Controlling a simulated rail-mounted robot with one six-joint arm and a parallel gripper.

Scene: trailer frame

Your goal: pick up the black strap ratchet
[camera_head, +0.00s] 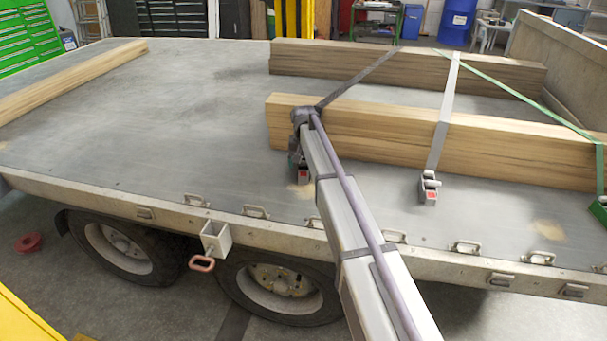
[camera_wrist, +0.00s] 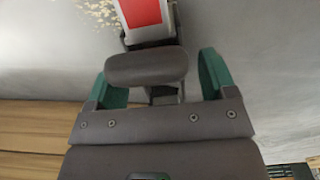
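The black strap (camera_head: 362,75) runs over the timber stacks to its ratchet (camera_head: 303,175), which lies on the trailer bed near the front timber. My arm covers part of it. In the wrist view the ratchet shows a dark rounded handle (camera_wrist: 147,66) and a red patch (camera_wrist: 139,12). My gripper (camera_head: 296,160) is over this ratchet. In the wrist view its green fingers (camera_wrist: 160,78) stand apart on either side of the ratchet, with gaps visible beside it. The gripper is open; the ratchet's underside is hidden.
A grey strap with a ratchet (camera_head: 429,190) and a green strap (camera_head: 530,95) with a green ratchet lie to the right. Timber stacks (camera_head: 460,140) stand behind my gripper. Metal lashing loops (camera_head: 255,211) line the near edge.

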